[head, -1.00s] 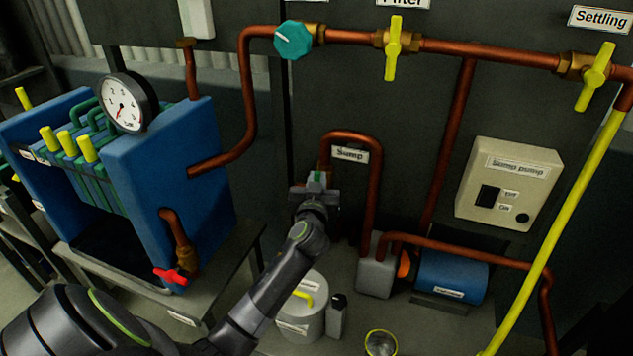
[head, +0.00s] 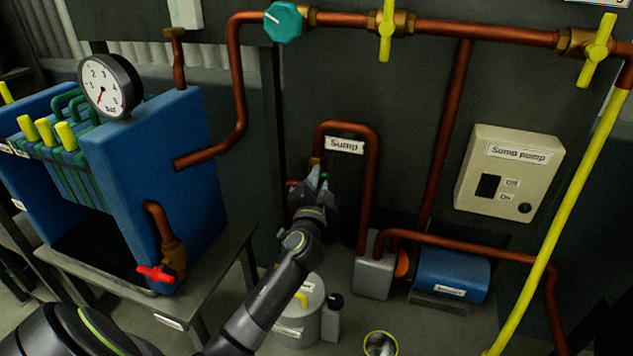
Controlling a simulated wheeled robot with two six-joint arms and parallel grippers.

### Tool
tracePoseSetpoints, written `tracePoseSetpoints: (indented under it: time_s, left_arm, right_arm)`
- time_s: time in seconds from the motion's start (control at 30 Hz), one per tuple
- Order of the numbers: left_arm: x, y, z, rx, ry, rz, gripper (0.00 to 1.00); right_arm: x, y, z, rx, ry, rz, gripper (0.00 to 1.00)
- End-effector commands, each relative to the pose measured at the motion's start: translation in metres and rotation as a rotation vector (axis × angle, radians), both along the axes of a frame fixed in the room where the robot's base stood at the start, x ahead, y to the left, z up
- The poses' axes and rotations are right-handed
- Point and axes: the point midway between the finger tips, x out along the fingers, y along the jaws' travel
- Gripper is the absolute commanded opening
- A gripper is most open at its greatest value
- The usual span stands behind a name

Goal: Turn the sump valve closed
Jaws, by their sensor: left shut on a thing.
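The copper sump pipe (head: 372,180) bends over and comes down beside the "Sump" label (head: 344,146). A small brass part of the sump valve (head: 316,162) shows on its left leg. My left gripper (head: 320,178) is at this valve, shut on its handle. The gripper hides most of the handle, so its exact angle cannot be read. My right gripper is not in view.
A blue filter press with a pressure gauge (head: 110,86) and red tap (head: 156,273) stands left. The blue pump (head: 452,275) and sump pump switch box (head: 510,172) are right. A lidded pot (head: 298,318) and small bowl (head: 380,344) stand below.

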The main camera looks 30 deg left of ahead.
Motion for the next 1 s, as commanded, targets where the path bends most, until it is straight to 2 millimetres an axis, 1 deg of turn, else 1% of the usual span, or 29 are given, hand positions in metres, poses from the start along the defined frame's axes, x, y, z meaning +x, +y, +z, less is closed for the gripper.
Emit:
tracePoseSetpoints:
  time_s: [0.03, 0.2, 0.5, 0.7, 1.0]
  left_arm:
    - [0.000, -0.001, -0.005, 0.045, 0.013, 0.000, 0.00]
    - [0.001, -0.003, -0.008, 0.200, 0.052, 0.000, 0.00]
    - [0.001, -0.005, -0.014, 0.447, 0.111, -0.001, 0.00]
    - [0.001, -0.006, -0.017, 0.564, 0.140, -0.001, 0.00]
    - [0.001, -0.006, -0.020, 0.652, 0.161, -0.001, 0.00]
  right_arm:
    - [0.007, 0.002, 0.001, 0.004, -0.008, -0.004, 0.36]
    - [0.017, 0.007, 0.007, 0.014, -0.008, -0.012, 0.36]
    - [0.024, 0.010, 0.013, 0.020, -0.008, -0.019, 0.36]
    - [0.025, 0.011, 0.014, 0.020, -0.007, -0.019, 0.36]
    - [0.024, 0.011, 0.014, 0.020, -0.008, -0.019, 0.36]
